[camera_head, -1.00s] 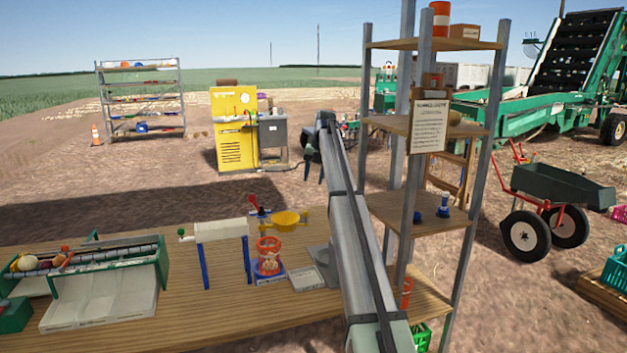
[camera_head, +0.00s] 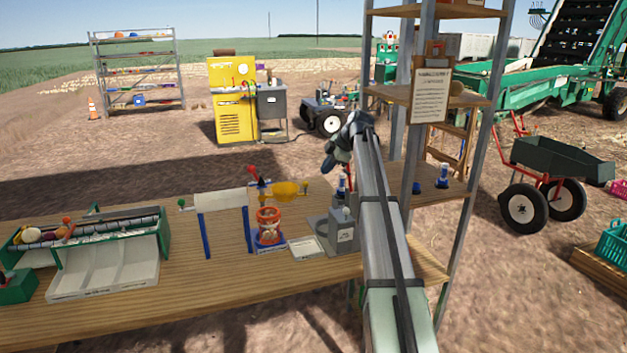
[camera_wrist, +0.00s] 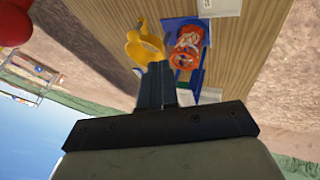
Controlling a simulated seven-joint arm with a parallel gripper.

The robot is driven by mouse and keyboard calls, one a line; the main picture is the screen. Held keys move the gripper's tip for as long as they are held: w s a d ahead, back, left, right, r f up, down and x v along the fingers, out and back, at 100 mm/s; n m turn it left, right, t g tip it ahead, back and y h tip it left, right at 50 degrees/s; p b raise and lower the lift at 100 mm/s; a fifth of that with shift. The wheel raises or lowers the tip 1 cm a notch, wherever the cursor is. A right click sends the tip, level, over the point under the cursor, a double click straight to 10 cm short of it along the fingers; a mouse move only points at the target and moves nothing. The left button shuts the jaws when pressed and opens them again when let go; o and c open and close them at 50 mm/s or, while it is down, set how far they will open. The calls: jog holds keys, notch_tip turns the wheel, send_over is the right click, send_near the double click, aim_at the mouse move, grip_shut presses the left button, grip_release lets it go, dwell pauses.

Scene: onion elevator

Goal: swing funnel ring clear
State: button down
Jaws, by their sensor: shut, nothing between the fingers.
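The yellow funnel ring (camera_head: 290,189) is on a stand at the bench's far edge, above and right of an orange mesh cylinder (camera_head: 268,224) on a blue base. In the wrist view the yellow ring (camera_wrist: 145,46) lies left of the orange cylinder (camera_wrist: 187,47), not over it. My gripper (camera_head: 328,168) is right of the ring in the head view. In the wrist view the shut fingers (camera_wrist: 158,68) hold nothing and point at the ring's lower edge. I cannot tell whether they touch it. The ring's far side is partly hidden.
A grey block device (camera_head: 345,236) stands on the bench below my arm. A white-topped stand on blue legs (camera_head: 219,201) is left of the ring. A green sorting tray (camera_head: 85,240) is farther left. A shelf post (camera_head: 410,150) rises close right of my arm.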

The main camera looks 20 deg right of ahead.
jog(key=w+a+f, duration=0.3)
jog(key=w+f, duration=0.5)
jog(key=f, duration=0.1)
jog(key=shift+a, duration=0.15)
jog(key=shift+w, duration=0.1)
dwell(0.3)
jog(key=shift+w+d, duration=0.25)
jog(key=shift+w, duration=0.45)
jog(key=shift+w+d, duration=0.2)
jog(key=shift+w, duration=0.45)
